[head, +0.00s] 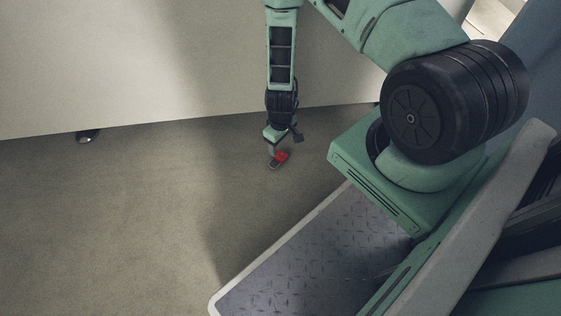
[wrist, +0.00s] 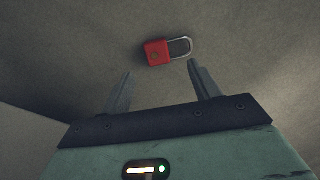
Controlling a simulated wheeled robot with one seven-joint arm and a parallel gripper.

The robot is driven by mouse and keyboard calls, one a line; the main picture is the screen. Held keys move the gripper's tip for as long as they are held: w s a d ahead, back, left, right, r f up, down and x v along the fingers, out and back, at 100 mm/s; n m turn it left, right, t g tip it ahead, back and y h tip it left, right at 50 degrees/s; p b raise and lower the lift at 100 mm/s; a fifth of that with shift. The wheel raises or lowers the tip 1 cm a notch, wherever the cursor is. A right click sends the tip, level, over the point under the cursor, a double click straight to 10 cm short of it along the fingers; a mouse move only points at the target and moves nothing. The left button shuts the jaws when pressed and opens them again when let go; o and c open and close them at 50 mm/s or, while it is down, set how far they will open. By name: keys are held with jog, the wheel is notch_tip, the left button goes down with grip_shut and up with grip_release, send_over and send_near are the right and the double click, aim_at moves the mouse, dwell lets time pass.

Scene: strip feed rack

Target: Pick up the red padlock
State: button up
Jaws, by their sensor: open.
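The red padlock (wrist: 157,53) lies on the grey floor in the wrist view, its metal shackle pointing right. It sits just beyond the fingertips of my gripper (wrist: 159,68), roughly in line with the gap between the two fingers. My gripper is open and nothing is between its fingers. In the head view the padlock (head: 281,157) shows as a small red patch at the lower end of my arm. My gripper (head: 271,151) hangs down right by it there and covers part of the view. I cannot tell the exact height of the fingers above the floor.
A large pale panel (head: 120,70) stands behind the padlock, with a small dark foot (head: 88,136) under its lower edge. The floor (head: 110,220) to the left is clear. My base platform lies close on the right.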

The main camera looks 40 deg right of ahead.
aim_at(281, 155)
jog(key=shift+d+f+b, duration=0.15)
jog(key=shift+f+b, duration=1.1)
jog(key=shift+f, duration=0.55)
jog(key=shift+d+f+b, duration=0.1)
jog(key=shift+f+b, duration=1.15)
jog(key=shift+f, duration=0.5)
jog(key=shift+w, duration=0.1)
jog(key=c, duration=1.2)
notch_tip(281, 155, up, 10)
jog(key=p, duration=0.6)
jog(key=shift+r, duration=0.1)
